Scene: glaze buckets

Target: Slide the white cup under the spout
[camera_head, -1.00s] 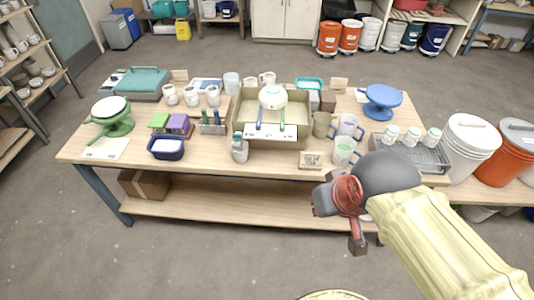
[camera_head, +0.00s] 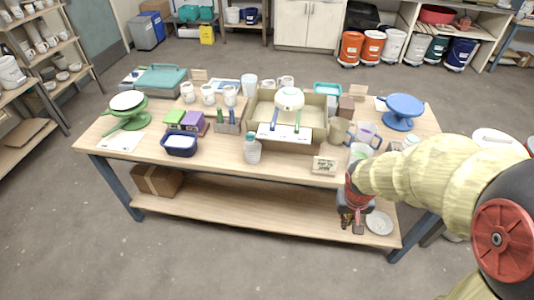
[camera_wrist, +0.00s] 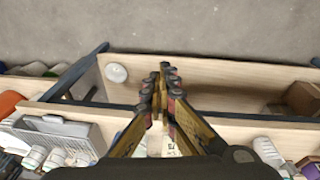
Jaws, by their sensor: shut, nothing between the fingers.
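Several white cups stand on the tabletop at the back left, among them a left cup (camera_head: 187,93), a middle cup (camera_head: 208,95) and a right cup (camera_head: 230,96). A plain white tumbler (camera_head: 249,86) stands right of them. I cannot tell which is the task's cup. A round white vessel (camera_head: 290,99) sits in a shallow tan tray (camera_head: 327,118); no spout shows clearly. My gripper (camera_head: 352,225) points down in front of the table's right front part, away from the cups. In the wrist view its fingers (camera_wrist: 164,72) are shut and empty.
A white plate (camera_head: 379,222) lies on the lower shelf (camera_head: 260,213), beside my gripper in the head view. A small sign (camera_head: 324,165) and a mug (camera_head: 359,152) are near the table's front edge. A grey rack (camera_wrist: 60,132) shows in the wrist view. Floor in front is clear.

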